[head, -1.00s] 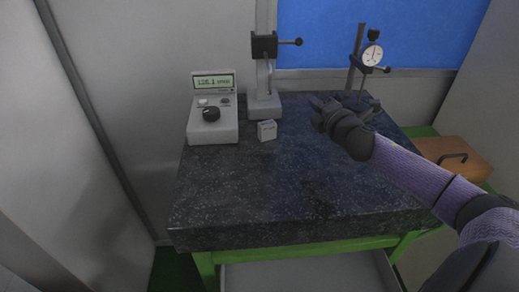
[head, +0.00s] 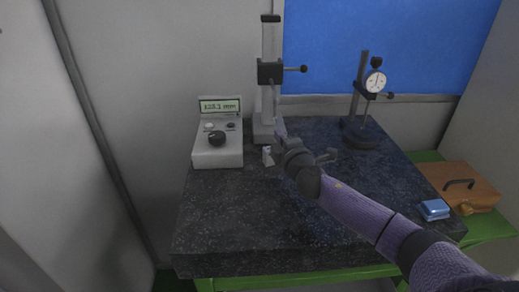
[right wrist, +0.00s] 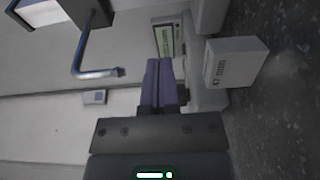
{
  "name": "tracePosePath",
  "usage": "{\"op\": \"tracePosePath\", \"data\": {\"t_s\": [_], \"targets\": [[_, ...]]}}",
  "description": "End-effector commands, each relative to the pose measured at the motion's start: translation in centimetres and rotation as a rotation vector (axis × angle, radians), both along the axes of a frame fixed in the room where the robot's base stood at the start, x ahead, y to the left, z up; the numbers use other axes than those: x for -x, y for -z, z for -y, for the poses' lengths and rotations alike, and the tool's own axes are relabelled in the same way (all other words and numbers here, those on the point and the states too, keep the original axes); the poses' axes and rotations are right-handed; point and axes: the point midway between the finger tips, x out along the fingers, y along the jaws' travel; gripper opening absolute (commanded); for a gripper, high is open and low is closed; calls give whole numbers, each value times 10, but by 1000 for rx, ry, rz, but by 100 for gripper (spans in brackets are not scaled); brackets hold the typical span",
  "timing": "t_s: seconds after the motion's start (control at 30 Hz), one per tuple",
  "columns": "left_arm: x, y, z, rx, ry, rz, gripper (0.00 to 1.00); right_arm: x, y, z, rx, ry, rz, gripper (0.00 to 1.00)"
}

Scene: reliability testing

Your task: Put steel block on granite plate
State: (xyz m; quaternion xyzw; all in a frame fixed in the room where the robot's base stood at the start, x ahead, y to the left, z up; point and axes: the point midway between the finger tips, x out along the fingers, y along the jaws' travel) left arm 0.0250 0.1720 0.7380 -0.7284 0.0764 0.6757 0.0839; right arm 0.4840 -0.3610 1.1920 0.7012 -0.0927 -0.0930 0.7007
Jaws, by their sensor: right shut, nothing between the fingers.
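The steel block (head: 267,157) is a small pale grey block on the dark speckled granite plate (head: 240,215), close to the base of the height stand. My right gripper partly covers its right side in the head view. In the right wrist view the block (right wrist: 234,62) shows printed markings and rests on the granite (right wrist: 285,120), to the right of my fingers. My right gripper (head: 279,143) is just right of the block in the head view. Its fingers (right wrist: 158,68) are together and empty, apart from the block. My left gripper is out of view.
A grey display unit (head: 217,152) stands left of the block. The height stand (head: 268,85) rises behind it. A dial gauge stand (head: 362,125) is at the back right. The plate's front is clear.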

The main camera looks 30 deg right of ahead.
Motion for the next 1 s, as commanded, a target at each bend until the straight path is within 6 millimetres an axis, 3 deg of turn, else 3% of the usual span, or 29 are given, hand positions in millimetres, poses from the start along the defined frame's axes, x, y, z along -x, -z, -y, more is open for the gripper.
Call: {"op": "tracePosePath", "data": {"t_s": [0.27,0.4,0.57,1.0], "targets": [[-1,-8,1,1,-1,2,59,-35,-2,-52,-1,-2,2,0],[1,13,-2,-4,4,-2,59,-34,35,-51,2,0,-4,0],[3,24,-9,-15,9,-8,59,-34,55,-51,1,0,-1,0],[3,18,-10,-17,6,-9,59,-28,51,-42,1,0,-1,0]]}}
